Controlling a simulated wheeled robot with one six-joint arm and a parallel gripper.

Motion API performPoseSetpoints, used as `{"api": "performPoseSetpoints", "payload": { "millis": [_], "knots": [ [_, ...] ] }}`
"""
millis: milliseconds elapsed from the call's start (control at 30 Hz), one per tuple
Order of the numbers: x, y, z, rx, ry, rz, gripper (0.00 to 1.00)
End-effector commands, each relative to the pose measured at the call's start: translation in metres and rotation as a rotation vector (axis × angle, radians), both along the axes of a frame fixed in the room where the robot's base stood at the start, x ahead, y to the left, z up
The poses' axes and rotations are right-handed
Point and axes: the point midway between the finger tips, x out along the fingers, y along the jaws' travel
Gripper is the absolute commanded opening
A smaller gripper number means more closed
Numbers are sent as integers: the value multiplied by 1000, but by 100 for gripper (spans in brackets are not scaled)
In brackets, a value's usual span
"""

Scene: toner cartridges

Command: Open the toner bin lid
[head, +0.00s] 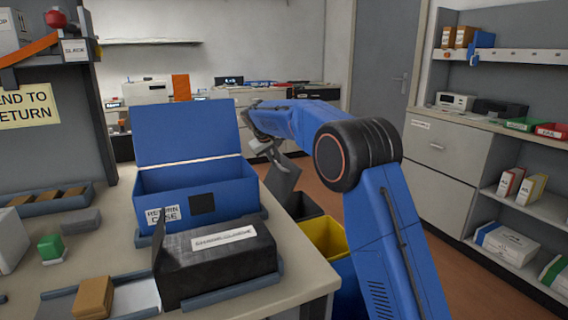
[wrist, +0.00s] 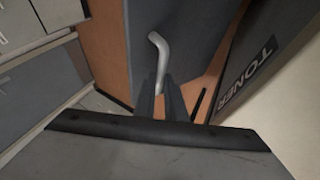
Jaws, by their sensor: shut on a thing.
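The toner bin (head: 306,207) is a dark box on the floor beyond the counter, partly hidden by the counter and the blue case. Its dark grey lid (head: 284,182) stands raised at a steep tilt. In the wrist view the lid is the dark panel (wrist: 200,28) behind a light grey bent handle (wrist: 157,48). The bin's face marked TONER (wrist: 252,75) is at the right there. My gripper (wrist: 160,88) is shut on the handle; the fingers hide its lower part. In the head view my gripper (head: 262,147) is small, at the lid's upper edge.
A yellow-rimmed bin (head: 329,238) stands in front of the toner bin. An open blue case (head: 196,190) and a black box (head: 217,265) are on the counter (head: 105,222) at left. Cabinets (head: 446,152) stand at right, with open floor (head: 496,277) before them.

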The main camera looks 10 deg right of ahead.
Motion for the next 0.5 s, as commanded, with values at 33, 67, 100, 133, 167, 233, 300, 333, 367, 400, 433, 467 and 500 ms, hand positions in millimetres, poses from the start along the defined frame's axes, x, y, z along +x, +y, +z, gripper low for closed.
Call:
{"api": "performPoseSetpoints", "payload": {
  "millis": [33, 67, 100, 133, 167, 233, 300, 333, 367, 400, 433, 467, 500],
  "knots": [
    [-4, 10, -14, 0, 23, 1, 0],
    [-5, 12, -14, -1, 23, 1, 0],
    [-6, 15, -14, 0, 25, 0, 0],
    [-7, 17, -14, 0, 26, 0, 0],
    [-8, 19, -14, -1, 26, 0, 0],
    [-9, 23, -14, -1, 28, 0, 0],
    [-10, 26, -14, -1, 27, 0, 0],
    [-10, 26, -13, -1, 27, 0, 0],
    [-10, 27, -13, -1, 27, 0, 0],
    [-10, 28, -13, -1, 27, 0, 0],
    [-10, 28, -13, -1, 27, 0, 0],
    [-11, 28, -13, -1, 27, 0, 0],
    [-10, 28, -13, -1, 26, 0, 0]
  ]
}}
